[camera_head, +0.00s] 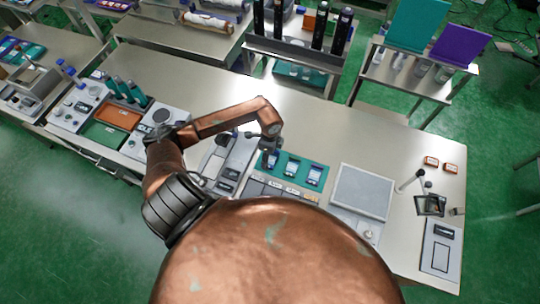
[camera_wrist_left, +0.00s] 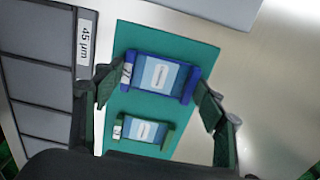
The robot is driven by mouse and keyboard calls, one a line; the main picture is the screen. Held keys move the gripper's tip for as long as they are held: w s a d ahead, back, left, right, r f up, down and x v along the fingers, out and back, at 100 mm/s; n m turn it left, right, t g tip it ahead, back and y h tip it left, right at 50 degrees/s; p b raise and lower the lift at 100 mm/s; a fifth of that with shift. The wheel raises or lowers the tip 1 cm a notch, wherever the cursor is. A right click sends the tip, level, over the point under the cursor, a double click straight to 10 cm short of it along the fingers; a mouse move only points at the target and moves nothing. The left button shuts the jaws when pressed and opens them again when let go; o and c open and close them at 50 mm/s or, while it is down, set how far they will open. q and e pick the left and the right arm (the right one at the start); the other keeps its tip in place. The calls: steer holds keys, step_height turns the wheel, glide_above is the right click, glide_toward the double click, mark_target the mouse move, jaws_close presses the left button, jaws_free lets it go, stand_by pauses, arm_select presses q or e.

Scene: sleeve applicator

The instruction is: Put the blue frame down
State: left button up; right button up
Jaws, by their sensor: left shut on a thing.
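The blue frame (camera_wrist_left: 160,77), with a pale label panel across its middle, sits between the two fingers of my left gripper (camera_wrist_left: 160,92) in the left wrist view. The gripper is shut on its ends. The frame is over the teal mat (camera_wrist_left: 197,55); I cannot tell whether it touches the mat. A green frame (camera_wrist_left: 142,130) lies on the mat beside it. In the head view my left gripper (camera_head: 270,152) is at the left end of the teal mat (camera_head: 303,173). My right gripper is not in view.
A grey compartment tray (camera_wrist_left: 38,92) marked 45 µm borders the mat. In the head view a square grey plate device (camera_head: 362,191) stands to the right of the mat. The bench behind the mat is clear.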

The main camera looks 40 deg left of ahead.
mark_target(270, 159)
arm_select(q)
steer(key=shift+f, duration=0.15)
steer(key=o, duration=1.1)
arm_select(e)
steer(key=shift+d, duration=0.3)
arm_select(q)
steer(key=shift+r, duration=0.4)
step_height(270, 159, up, 12)
steer(key=b, duration=0.1)
steer(key=shift+f+b, duration=0.2)
steer(key=shift+b, duration=0.1)
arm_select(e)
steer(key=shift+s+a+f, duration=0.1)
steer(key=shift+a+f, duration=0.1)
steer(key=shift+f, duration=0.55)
